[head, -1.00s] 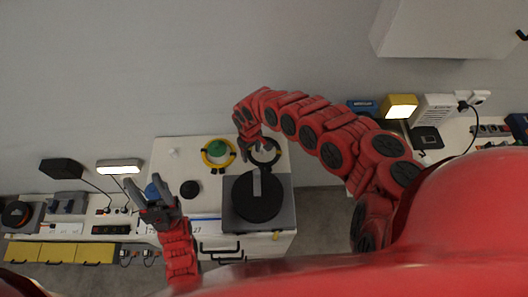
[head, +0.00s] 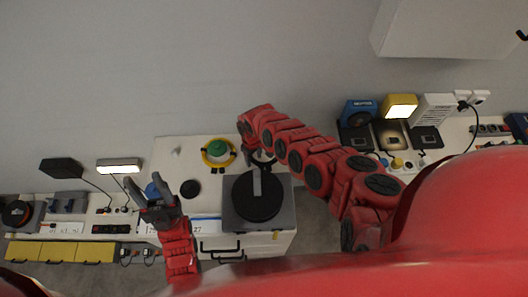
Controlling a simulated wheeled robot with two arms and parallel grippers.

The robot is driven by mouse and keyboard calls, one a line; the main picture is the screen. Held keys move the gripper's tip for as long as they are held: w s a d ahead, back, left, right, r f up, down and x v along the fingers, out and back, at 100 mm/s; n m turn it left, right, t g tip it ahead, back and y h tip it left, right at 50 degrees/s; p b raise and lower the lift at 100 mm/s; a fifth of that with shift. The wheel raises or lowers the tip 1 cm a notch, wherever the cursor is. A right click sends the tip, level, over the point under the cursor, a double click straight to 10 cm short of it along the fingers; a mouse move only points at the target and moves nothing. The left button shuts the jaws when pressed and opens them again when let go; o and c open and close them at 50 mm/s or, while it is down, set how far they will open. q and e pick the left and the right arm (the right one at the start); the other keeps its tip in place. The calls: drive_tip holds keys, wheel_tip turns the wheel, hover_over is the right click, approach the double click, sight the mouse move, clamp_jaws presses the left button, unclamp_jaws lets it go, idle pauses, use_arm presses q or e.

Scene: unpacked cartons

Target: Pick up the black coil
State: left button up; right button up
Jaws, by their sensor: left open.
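The black coil (head: 270,164) is a dark ring at the back right of the white cabinet top, beside the yellow coil. My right gripper (head: 251,157) is at the coil's left side, and the gripper and wrist cover part of the ring. Its fingers are small and dark here, so I cannot tell whether they are apart or closed on the ring. My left gripper (head: 157,200) is open and empty above the front left part of the cabinet, well away from the coil.
A yellow coil (head: 205,160) with a green centre lies left of the black coil. A dark round disc on a grey box (head: 286,216) stands in front. A small black round thing (head: 190,189) and a blue one (head: 152,191) are to the left.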

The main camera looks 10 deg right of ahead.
clamp_jaws()
idle(0.3)
wheel_tip(320, 180, up, 10)
idle(0.7)
